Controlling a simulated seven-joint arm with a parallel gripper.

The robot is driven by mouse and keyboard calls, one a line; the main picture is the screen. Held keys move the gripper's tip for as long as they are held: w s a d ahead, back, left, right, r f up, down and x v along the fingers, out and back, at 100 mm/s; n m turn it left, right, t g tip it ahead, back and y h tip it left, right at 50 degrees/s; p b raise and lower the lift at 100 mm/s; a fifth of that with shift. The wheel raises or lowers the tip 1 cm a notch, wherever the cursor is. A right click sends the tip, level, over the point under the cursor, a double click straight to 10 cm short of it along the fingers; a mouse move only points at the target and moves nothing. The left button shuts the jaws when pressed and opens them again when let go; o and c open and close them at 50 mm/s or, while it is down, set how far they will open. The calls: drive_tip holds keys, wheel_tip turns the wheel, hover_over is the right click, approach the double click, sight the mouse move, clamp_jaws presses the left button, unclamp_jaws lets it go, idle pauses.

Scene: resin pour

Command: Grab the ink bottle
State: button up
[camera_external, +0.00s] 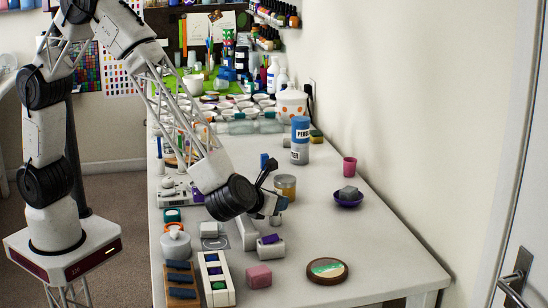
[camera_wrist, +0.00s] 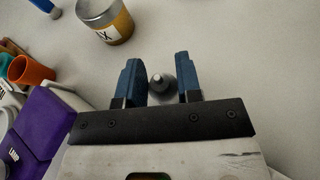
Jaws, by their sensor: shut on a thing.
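A small dark grey bottle (camera_wrist: 161,88) with a narrow top, which I take to be the ink bottle, is between the blue fingers of my gripper (camera_wrist: 161,80) in the wrist view. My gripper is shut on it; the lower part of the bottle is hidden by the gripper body. In the external view my gripper (camera_external: 272,207) is low over the middle of the white table, and the bottle cannot be made out clearly there.
A purple box (camera_wrist: 45,128) and orange cup (camera_wrist: 30,70) are at left. In the external view, a purple bowl (camera_external: 348,201) and a round coaster (camera_external: 327,271) are on the table's right side, with clear space between.

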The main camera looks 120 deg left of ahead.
drive_tip(key=shift+r, duration=5)
drive_tip(key=shift+w+d, duration=0.1)
